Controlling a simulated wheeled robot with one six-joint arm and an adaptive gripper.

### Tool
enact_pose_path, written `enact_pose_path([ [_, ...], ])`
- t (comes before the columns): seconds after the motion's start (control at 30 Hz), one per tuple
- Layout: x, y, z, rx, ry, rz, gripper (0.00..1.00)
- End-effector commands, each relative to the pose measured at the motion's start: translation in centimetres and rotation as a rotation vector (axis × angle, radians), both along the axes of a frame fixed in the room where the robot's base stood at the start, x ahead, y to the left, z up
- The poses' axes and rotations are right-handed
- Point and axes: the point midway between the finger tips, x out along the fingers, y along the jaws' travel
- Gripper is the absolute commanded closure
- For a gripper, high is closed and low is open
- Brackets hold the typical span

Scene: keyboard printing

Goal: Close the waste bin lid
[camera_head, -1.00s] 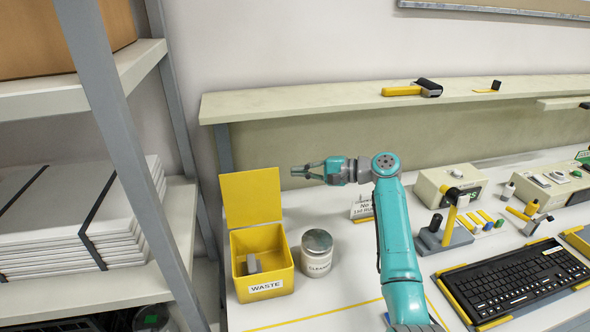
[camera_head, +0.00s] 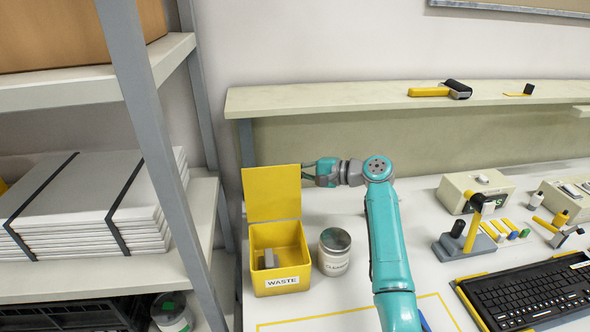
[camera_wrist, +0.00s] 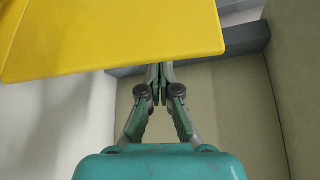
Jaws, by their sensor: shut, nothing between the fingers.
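The yellow waste bin (camera_head: 281,284) stands on the left of the bench, with a label reading WASTE on its front. Its yellow lid (camera_head: 271,193) stands open, upright at the back of the bin. A grey block lies inside the bin. My gripper (camera_head: 306,172) is at the upper right edge of the lid, and its fingertips are partly hidden behind the lid. In the wrist view, the lid (camera_wrist: 110,38) fills the upper left, and my gripper (camera_wrist: 158,80) is shut and empty just under its edge. I cannot tell whether they touch.
A shelf rack (camera_head: 160,130) rises close on the left. A wall shelf (camera_head: 350,97) runs behind and above the arm. The keyboard (camera_head: 525,295) lies at right.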

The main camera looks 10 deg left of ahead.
Motion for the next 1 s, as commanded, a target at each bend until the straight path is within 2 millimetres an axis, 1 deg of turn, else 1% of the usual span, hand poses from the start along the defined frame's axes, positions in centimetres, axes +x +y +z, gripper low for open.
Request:
enact_pose_path([
  [0.2, -0.7, 0.0, 0.2, 0.000, 0.001, 0.000, 1.00],
  [0.67, -0.9, -0.1, 0.3, 0.004, -0.009, 0.000, 1.00],
  [0.83, -1.5, -0.2, 0.5, 0.018, -0.058, 0.001, 1.00],
  [1.0, -2.6, -0.6, 1.1, 0.048, -0.160, 0.000, 1.00],
])
